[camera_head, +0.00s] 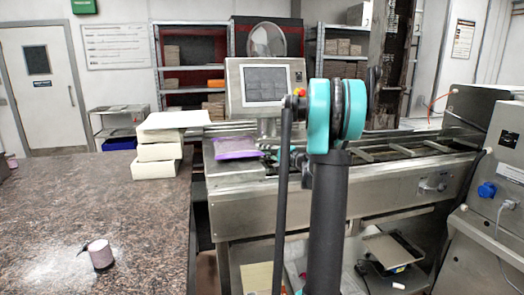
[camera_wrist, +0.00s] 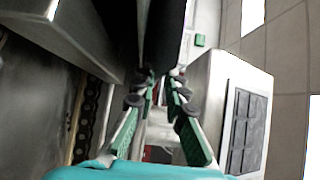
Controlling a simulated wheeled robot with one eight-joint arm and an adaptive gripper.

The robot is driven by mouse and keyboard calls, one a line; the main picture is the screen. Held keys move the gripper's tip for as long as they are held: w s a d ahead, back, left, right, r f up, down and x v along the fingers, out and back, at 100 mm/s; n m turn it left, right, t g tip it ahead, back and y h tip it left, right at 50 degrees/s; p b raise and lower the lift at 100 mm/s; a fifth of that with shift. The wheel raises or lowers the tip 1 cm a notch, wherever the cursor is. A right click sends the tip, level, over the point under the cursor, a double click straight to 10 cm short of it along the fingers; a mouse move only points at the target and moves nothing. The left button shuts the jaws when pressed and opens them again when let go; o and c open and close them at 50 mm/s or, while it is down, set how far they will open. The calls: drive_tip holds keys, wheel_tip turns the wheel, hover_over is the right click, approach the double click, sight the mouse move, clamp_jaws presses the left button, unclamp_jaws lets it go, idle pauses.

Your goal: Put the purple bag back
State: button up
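The purple bag (camera_head: 236,146) lies flat and level at the left end of the steel line, below the screen. My gripper (camera_head: 268,151) reaches in from the right at the bag's right end, partly hidden by my arm. In the wrist view, the green-padded fingers of my gripper (camera_wrist: 163,78) close in at their tips on a dark flat shape, the bag (camera_wrist: 163,35), seen nearly edge-on. I cannot tell whether the bag touches the steel surface below it.
A screen box (camera_head: 264,84) stands just behind the bag. The steel line (camera_head: 400,178) runs right; shelves (camera_head: 188,80) stand behind.

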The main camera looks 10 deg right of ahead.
drive_tip(key=shift+r, duration=0.2)
drive_tip(key=v, duration=1.1)
drive_tip(key=shift+s, duration=0.1)
drive_tip(key=shift+s+d, duration=0.25)
drive_tip(key=shift+s, duration=0.1)
drive_tip(key=shift+s, duration=0.1)
